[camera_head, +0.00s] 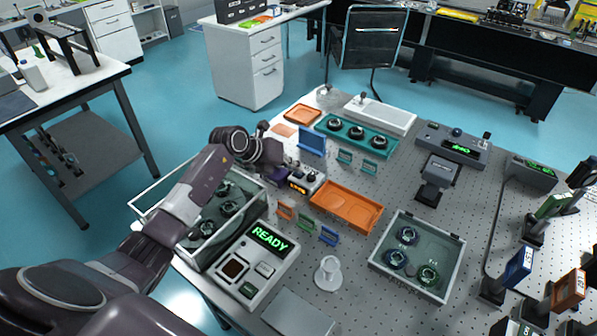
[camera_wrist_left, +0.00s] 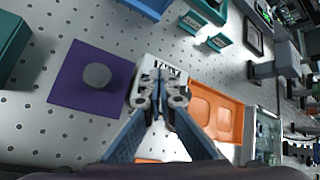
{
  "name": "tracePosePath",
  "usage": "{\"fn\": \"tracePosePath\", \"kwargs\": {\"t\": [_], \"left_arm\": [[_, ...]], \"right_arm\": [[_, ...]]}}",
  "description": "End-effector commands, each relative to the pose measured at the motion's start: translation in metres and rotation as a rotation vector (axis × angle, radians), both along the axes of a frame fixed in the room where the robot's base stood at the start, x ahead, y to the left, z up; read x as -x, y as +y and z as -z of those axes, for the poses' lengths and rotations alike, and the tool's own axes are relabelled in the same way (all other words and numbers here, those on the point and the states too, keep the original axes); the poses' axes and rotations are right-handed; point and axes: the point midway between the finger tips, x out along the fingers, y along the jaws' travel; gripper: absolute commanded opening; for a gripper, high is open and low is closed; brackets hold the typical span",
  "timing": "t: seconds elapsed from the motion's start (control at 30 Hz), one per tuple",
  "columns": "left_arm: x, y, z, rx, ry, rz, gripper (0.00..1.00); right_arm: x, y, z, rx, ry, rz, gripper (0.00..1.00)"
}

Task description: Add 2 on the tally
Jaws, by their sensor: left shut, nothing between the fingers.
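The tally (camera_head: 305,178) is a small light box with dark knobs on top and a lit orange display on its front. Its digits are too small to read surely. My left gripper (camera_head: 285,163) is just beside and above it, at the end of the arm reaching in from the left. In the left wrist view the gripper (camera_wrist_left: 160,92) is shut and empty, its fingertips in front of the tally (camera_wrist_left: 152,66), hiding part of it. I cannot tell whether they touch it. My right gripper does not show.
A purple pad (camera_wrist_left: 62,90) with a grey round knob lies beside the tally. An orange tray (camera_head: 345,208) is close on its right. A glass-sided bin (camera_head: 160,200) and a READY panel (camera_head: 262,258) stand nearer. Small coloured frames (camera_head: 305,222) stand between.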

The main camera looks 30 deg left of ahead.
Motion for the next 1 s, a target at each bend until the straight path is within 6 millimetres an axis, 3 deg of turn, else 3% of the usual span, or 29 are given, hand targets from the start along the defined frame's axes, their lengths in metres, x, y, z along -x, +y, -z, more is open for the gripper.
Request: {"fn": "tracePosePath", "kwargs": {"t": [0.17, 0.57, 1.0], "left_arm": [[0.0, 0.001, -0.012, -0.001, 0.0, -0.001, 0.0], [0.0, 0.0, -0.015, 0.0, -0.002, -0.001, 0.0], [0.0, 0.001, -0.056, -0.001, -0.002, 0.0, 0.0]], "right_arm": [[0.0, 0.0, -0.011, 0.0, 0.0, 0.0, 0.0], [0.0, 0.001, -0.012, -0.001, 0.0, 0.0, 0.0], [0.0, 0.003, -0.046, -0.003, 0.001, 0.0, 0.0]]}}
